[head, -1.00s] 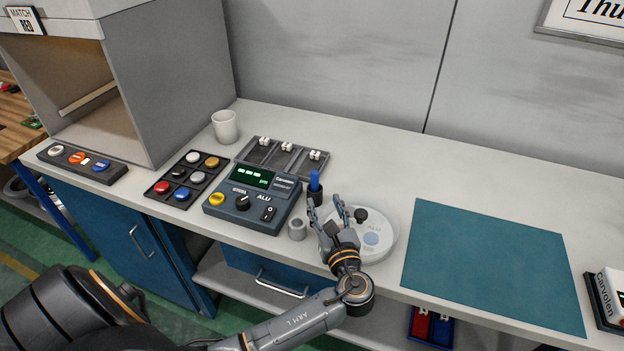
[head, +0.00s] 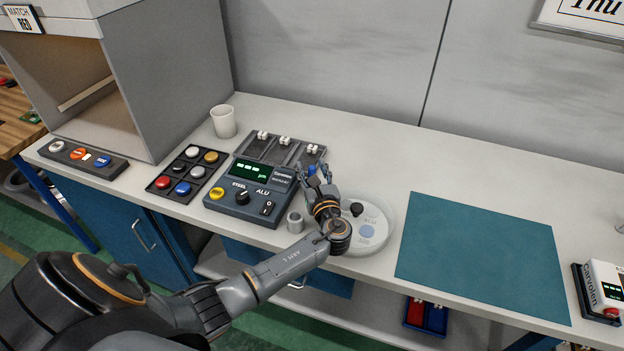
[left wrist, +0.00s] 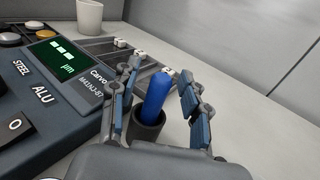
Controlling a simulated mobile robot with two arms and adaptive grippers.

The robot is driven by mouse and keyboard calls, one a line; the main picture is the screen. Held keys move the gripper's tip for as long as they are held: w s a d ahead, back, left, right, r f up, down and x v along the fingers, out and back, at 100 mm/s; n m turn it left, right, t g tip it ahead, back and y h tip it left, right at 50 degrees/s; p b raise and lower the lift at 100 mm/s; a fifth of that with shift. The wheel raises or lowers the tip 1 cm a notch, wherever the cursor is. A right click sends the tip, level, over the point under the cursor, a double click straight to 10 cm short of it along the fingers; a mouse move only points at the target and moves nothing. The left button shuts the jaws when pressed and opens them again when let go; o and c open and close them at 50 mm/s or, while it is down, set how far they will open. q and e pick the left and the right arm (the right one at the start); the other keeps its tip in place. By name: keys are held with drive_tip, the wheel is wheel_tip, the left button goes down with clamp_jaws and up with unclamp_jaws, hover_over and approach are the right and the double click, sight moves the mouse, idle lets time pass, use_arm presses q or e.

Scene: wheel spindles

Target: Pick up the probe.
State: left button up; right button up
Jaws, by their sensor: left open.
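The probe (left wrist: 155,98) is a blue rod standing upright, slightly tilted, in a dark round holder (left wrist: 149,130) in the left wrist view. My left gripper (left wrist: 157,97) is open, with one finger on each side of the probe; I cannot tell whether either finger touches it. My right gripper is not in view.
A white round dish (head: 376,240) is right of my left wrist. A teal mat (head: 485,255) lies clear on the right.

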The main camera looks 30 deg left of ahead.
use_arm(q)
drive_tip(key=shift+s+d+r, duration=0.1)
drive_tip(key=shift+c, duration=0.9)
clamp_jaws()
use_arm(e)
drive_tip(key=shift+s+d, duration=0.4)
